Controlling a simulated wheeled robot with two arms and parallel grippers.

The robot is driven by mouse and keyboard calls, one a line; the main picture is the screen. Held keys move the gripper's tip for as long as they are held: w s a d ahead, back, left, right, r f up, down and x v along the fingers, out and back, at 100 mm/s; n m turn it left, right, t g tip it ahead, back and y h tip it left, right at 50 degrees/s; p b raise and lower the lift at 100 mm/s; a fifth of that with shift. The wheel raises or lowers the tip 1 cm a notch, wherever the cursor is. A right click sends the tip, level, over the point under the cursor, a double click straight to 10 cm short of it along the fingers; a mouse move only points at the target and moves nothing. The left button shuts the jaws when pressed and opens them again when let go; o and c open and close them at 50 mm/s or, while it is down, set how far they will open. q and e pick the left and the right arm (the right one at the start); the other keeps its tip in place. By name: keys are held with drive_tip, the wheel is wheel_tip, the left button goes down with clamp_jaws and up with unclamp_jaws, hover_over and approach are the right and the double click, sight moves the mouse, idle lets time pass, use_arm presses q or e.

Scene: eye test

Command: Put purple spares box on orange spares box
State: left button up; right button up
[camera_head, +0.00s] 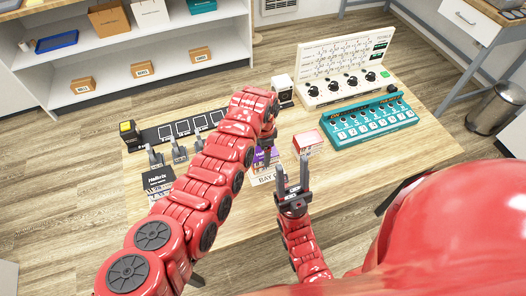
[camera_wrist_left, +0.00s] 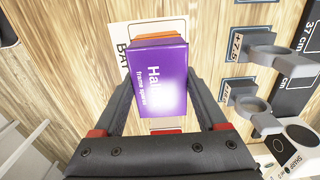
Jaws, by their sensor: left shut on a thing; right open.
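The purple spares box (camera_head: 263,156) is between the fingers of my left gripper (camera_head: 267,141), which is shut on it. It fills the middle of the left wrist view (camera_wrist_left: 160,82), with a finger at each side. An orange box edge (camera_wrist_left: 158,37) shows just past the purple box; most of the orange spares box is hidden beneath it. I cannot tell whether the two boxes touch. A white card marked BAY (camera_head: 268,180) lies beneath them. My right gripper (camera_head: 292,184) is open and empty, with fingers pointing up, close to the right of the card.
A red-and-white box (camera_head: 308,142) stands right of the purple box. A teal switch unit (camera_head: 368,122) and a white dial panel (camera_head: 345,85) are at the right back.

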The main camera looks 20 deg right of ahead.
use_arm(q)
drive_tip(key=o, duration=1.4)
drive_tip(key=shift+r, duration=0.2)
wheel_tip(320, 180, up, 8)
drive_tip(key=shift+w+f+b, duration=0.1)
drive_tip(key=shift+f+b, duration=0.15)
drive_tip(key=shift+b, duration=0.65)
wheel_tip(320, 180, up, 4)
drive_tip(key=shift+r+p, duration=0.15)
drive_tip(key=shift+p, duration=0.15)
